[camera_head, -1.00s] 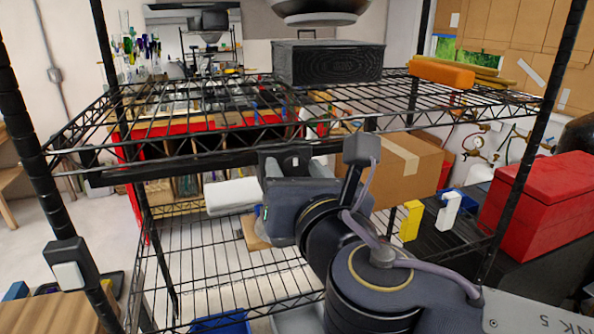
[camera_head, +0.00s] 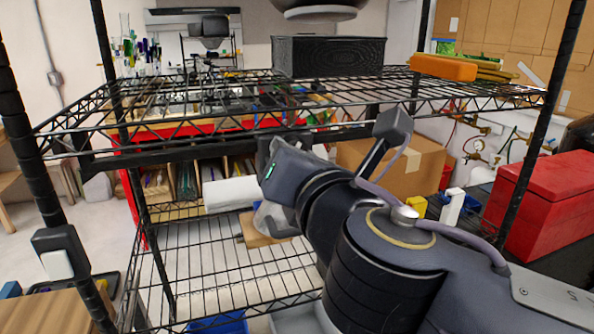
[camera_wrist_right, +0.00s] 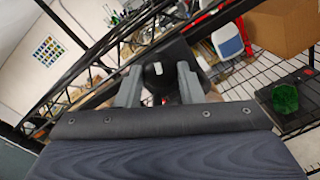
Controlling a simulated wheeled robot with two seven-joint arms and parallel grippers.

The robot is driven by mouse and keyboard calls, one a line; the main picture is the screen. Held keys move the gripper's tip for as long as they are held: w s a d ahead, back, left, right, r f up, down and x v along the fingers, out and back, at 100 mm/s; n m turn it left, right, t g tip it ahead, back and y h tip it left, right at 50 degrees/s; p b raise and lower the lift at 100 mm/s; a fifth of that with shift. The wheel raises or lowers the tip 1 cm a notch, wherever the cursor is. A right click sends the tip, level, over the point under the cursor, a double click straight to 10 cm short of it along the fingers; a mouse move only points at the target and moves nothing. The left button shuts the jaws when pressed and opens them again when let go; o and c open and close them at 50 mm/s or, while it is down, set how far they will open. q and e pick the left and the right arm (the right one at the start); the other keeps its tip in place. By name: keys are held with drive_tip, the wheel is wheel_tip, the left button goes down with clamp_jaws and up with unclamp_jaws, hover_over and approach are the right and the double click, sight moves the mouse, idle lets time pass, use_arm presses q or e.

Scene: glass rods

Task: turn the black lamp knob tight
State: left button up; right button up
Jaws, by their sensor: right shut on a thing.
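The black lamp knob (camera_wrist_right: 157,74) sits between the two grey fingers of my right gripper (camera_wrist_right: 159,78) in the right wrist view. The gripper is shut on it. A small white mark shows on the dark part between the fingers. In the head view a long black bar (camera_head: 220,146), which looks like the lamp, runs under the upper rack shelf. My right wrist covers its right part, so the knob and fingertips are hidden there. My right wrist is tilted. My left gripper is not in view.
The black wire rack's upper shelf (camera_head: 200,110) lies just above my right wrist, and its posts stand at both sides. A cardboard box (camera_head: 400,165) and a red case (camera_head: 548,205) are at the right. The lower wire shelf (camera_head: 215,262) is largely bare.

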drive_tip(key=shift+m+g+y+b, duration=0.35)
drive_tip(key=shift+m+b, duration=4.05)
drive_tip(key=shift+m, duration=2.2)
drive_tip(key=o, duration=1)
